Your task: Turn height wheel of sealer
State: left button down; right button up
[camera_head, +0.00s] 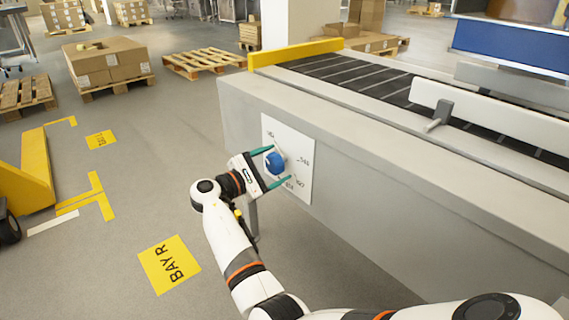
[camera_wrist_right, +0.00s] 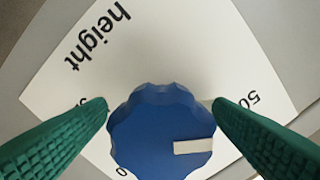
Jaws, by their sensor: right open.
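The blue height wheel (camera_head: 275,162) is a scalloped knob on a white dial plate (camera_head: 300,150) on the sealer's grey side wall. In the right wrist view the wheel (camera_wrist_right: 160,130) fills the lower middle and carries a white pointer mark aimed right. The word "height" and parts of numbers show on the plate (camera_wrist_right: 170,50). My right gripper (camera_head: 281,165) is open, with its green fingers on either side of the wheel. In the wrist view the fingertips (camera_wrist_right: 162,103) stand beside the wheel's rim, close to it; I cannot tell whether they touch. My left gripper is out of view.
The sealer (camera_head: 350,150) has a roller conveyor on top with a yellow end bar (camera_head: 295,53). Pallets with cardboard boxes (camera_head: 105,60) stand at the back left.

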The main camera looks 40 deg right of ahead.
jog(key=shift+c, duration=0.3)
jog(key=c, duration=0.9)
jog(key=shift+c, duration=0.2)
jog(key=shift+m, duration=0.3)
